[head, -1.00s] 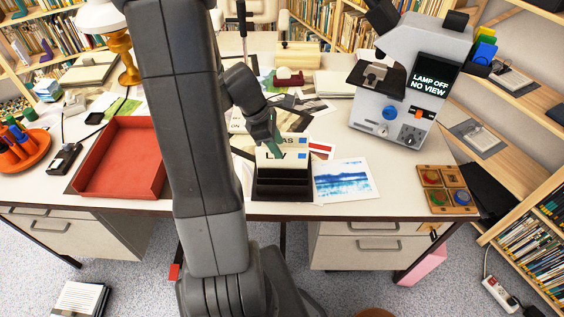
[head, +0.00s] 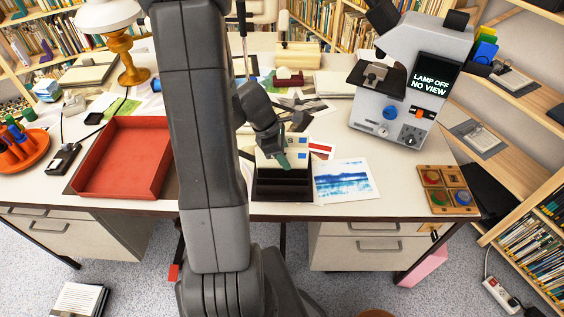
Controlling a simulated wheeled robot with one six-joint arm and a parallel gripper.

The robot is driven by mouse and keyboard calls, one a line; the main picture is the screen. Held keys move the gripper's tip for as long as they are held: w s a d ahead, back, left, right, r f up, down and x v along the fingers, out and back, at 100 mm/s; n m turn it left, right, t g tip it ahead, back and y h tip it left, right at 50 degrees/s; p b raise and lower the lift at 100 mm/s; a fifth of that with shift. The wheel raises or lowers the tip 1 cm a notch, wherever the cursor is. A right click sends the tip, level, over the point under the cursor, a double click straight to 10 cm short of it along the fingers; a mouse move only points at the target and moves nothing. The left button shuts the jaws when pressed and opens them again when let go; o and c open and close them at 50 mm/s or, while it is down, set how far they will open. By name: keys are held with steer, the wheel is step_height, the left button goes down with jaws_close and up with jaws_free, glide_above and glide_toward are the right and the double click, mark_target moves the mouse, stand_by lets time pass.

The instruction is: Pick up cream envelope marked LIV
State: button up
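Cream envelopes (head: 299,157) with blue stamp squares stand upright in a dark letter holder (head: 283,197) near the desk's front edge. My gripper covers most of the lettering on them, so I cannot read LIV now. My gripper (head: 284,162) points down with its teal fingertips in front of, or at, the front envelope's face. I cannot tell whether it touches the envelope, or whether the fingers are apart.
A red tray (head: 122,160) lies left of my arm. A blue seascape print (head: 342,181) lies right of the holder. A microscope (head: 400,95) with a lit screen stands at the right, behind a wooden block with coloured discs (head: 447,190).

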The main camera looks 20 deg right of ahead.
steer(key=shift+f, duration=0.15)
jaws_close()
stand_by(0.4)
